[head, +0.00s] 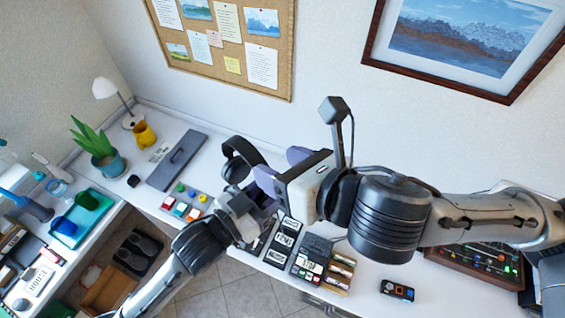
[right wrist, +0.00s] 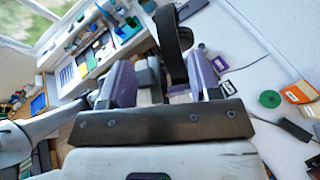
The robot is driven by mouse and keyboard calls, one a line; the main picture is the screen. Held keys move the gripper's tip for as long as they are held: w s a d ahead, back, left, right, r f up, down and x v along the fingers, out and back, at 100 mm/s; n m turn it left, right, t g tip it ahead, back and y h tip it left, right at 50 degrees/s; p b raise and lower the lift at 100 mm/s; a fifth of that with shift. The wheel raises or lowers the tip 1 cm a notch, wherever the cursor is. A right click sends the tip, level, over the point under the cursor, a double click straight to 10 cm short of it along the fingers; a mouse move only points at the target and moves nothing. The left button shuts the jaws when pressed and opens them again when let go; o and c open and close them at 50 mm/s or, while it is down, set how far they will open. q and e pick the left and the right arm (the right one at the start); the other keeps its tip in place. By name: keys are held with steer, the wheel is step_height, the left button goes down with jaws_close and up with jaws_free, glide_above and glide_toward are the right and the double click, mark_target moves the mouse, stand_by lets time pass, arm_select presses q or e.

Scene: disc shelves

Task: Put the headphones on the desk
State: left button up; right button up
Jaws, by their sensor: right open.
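The black headphones (head: 241,150) show in the head view just left of my right gripper, band up, above my left gripper. In the right wrist view the headphones' dark band (right wrist: 172,45) rises from between the purple fingers, close to the camera. My right gripper (head: 281,168) is open, its purple fingers on either side of the headphones' lower part in its wrist view (right wrist: 162,82). My grey left gripper (head: 250,208) is right below the headphones; its fingertips are hidden, so its hold on them cannot be made out. The white desk (head: 165,206) runs along the wall behind.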

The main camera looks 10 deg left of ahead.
mark_target(239, 148)
steer(key=w+a+f, duration=0.1)
steer(key=w+a, duration=0.1)
steer(key=a, duration=0.1)
steer(key=w+a+f+n, duration=0.1)
steer(key=w+a+f, duration=0.1)
steer(key=a, duration=0.1)
steer(key=w+a+f+n, duration=0.1)
steer(key=w+a, duration=0.1)
steer(key=a, duration=0.1)
steer(key=shift+w+f, duration=0.25)
stand_by(0.4)
steer(key=shift+c, duration=0.2)
arm_select(q)
steer(key=shift+o, duration=0.2)
steer(key=shift+r, duration=0.1)
arm_select(e)
steer(key=shift+f, duration=0.1)
steer(key=c, duration=0.9)
arm_select(q)
steer(key=o, duration=0.8)
steer(key=shift+c, duration=0.2)
arm_select(e)
steer(key=shift+s, duration=0.1)
jaws_close()
arm_select(q)
steer(key=o, duration=0.4)
